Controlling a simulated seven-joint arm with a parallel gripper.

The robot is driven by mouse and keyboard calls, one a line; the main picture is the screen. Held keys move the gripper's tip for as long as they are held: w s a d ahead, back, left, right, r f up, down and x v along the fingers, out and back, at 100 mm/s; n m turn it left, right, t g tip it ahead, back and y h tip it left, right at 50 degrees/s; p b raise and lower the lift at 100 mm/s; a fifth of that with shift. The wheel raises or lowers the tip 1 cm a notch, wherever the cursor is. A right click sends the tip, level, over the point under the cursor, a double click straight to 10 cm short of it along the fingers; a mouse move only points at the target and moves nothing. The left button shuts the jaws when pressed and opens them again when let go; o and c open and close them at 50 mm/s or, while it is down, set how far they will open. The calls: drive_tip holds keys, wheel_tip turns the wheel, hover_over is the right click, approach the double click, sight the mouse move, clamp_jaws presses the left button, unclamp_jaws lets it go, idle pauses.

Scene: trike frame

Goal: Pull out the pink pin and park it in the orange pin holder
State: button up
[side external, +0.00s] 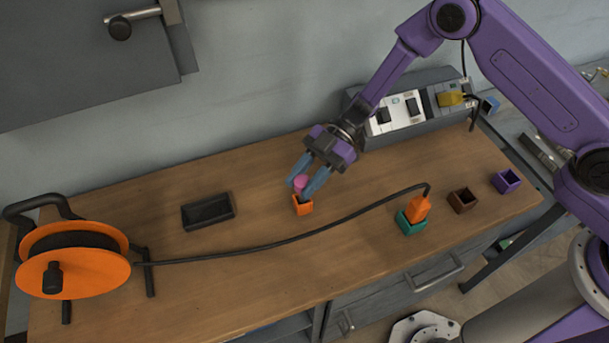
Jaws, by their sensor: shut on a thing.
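The pink pin (300,183) stands at the orange pin holder (302,206), a small square box on the wooden bench. Its lower part is hidden by the holder's walls and a fingertip, so I cannot tell how deep it sits. My gripper (305,184) comes down from the upper right, and its blue-grey fingers are shut on the pink pin, one on each side. The fingertips are right at the holder's top edge.
A teal holder (412,224) with an orange plug (419,208), a brown holder (462,200) and a purple holder (507,181) stand to the right. A black tray (208,211) and a cable reel (72,262) are left. The cable (290,238) crosses in front. A socket panel (408,108) stands behind.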

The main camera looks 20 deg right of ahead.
drive_tip(key=shift+f, duration=1.1)
drive_tip(key=o, duration=1.1)
drive_tip(key=v, duration=0.5)
drive_tip(key=shift+r, duration=3.55)
